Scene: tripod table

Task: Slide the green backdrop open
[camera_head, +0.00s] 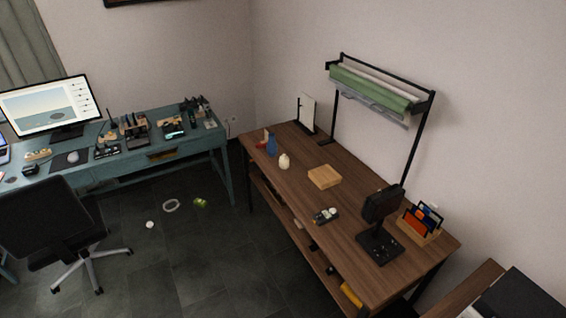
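The green backdrop (368,88) is a rolled sheet on a black rack (417,140) that rises over the back edge of the brown wooden table (298,202). A white roll lies behind it and a grey sheet hangs just below it. The green sheet shows only as a narrow band near the top of the rack. Neither of my grippers is in the head view.
The table holds a wooden block (323,177), a blue vase (271,144), a black stand (380,225) and an organiser (420,224). A teal desk (190,148) and black chair (52,222) stand left. Small items lie on the dark floor between.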

